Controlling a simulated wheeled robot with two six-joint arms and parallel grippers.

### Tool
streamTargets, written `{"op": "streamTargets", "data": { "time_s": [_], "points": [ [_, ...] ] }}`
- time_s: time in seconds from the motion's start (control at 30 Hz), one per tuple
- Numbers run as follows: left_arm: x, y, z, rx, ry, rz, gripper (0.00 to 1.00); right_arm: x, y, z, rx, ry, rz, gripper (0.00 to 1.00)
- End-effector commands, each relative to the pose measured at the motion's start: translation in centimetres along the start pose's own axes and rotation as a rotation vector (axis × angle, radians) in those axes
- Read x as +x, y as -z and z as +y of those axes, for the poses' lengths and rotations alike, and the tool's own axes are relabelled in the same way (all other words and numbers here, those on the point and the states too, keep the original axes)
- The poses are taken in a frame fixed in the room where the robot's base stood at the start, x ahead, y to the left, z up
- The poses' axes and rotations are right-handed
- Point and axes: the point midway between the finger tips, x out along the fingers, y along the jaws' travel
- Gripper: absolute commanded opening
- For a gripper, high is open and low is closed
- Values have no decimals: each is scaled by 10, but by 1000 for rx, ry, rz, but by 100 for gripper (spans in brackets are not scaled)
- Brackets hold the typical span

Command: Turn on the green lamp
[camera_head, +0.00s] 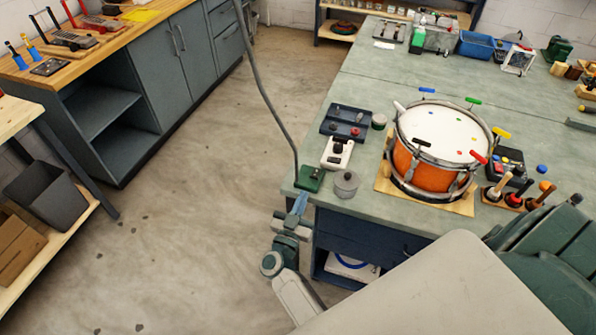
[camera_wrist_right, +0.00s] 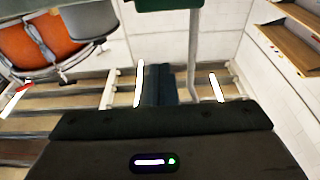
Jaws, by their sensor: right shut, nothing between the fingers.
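The green lamp's base (camera_head: 309,178) sits at the near left corner of the drum bench. A grey gooseneck rises from it and leaves the head view at the top, so the lamp head is out of sight. My right gripper (camera_head: 299,204) is at the bench corner, just below the base in the picture, with its blue-grey fingers pointing towards it. In the right wrist view the shut, empty fingers (camera_wrist_right: 159,84) show below the green base (camera_wrist_right: 165,4), with the gooseneck beside them. I cannot tell whether the fingers touch the base. My left gripper is not in view.
A grey lidded pot (camera_head: 346,184) stands right beside the base. A white switch box (camera_head: 337,153), a dark tray (camera_head: 347,122) and an orange drum (camera_head: 427,172) are close by on the bench (camera_head: 372,85). The floor to the left is clear.

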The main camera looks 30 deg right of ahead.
Motion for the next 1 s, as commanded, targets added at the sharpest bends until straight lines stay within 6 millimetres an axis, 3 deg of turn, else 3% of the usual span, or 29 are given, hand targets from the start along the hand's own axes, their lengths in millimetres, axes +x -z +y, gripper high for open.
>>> {"op": "streamTargets", "data": {
  "time_s": [0.47, 0.93, 1.0],
  "points": [
    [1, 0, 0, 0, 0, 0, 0, 9, 1, 0, 2, -6, 3, 0],
    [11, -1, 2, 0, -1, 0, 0, 104, 1, 1, 1, -5, 6, 0],
    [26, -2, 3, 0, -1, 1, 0, 97, -14, 1, 0, -5, 1, 0]
  ]
}}
